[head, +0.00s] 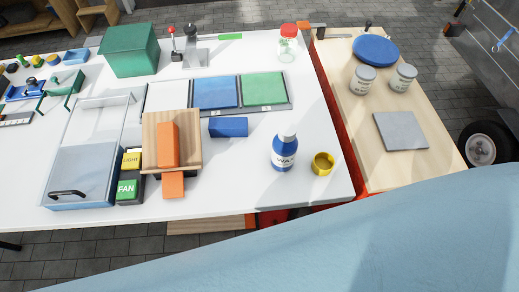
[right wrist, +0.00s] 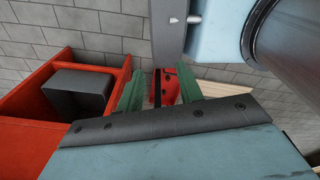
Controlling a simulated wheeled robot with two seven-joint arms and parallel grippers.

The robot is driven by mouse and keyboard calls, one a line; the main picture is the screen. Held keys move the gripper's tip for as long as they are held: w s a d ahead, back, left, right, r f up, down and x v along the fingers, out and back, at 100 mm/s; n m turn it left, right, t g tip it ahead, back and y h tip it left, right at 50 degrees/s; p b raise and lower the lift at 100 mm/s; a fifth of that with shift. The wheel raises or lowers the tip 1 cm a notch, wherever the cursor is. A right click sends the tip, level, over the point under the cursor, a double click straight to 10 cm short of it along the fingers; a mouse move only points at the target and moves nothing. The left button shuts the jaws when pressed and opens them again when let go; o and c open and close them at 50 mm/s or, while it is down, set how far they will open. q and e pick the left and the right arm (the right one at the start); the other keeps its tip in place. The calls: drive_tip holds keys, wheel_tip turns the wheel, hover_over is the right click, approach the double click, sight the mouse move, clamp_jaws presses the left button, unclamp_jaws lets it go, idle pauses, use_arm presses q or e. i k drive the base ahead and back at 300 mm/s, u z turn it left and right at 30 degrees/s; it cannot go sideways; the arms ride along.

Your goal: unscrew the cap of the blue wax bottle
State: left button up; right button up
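The blue wax bottle (head: 284,158) stands upright on the white tabletop near its front right corner, with a label reading "WAX". Its pale cap (head: 288,131) sits on top of the neck. My right gripper (right wrist: 158,90) shows in the right wrist view, its two green fingers apart and nothing between them. It is away from the bottle, over a red part and grey paving. Neither gripper shows in the head view, and my left gripper is not in view.
A yellow ring (head: 322,163) stands just right of the bottle. A blue block (head: 228,127) and a wooden board (head: 186,127) with an orange block (head: 168,145) lie to the left. A lidded jar (head: 288,43) stands behind. The white table (head: 245,180) is clear left of the bottle.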

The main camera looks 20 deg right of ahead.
sight(283, 154)
drive_tip(key=u, duration=1.25)
drive_tip(key=k, duration=1.6)
drive_tip(key=z, duration=1)
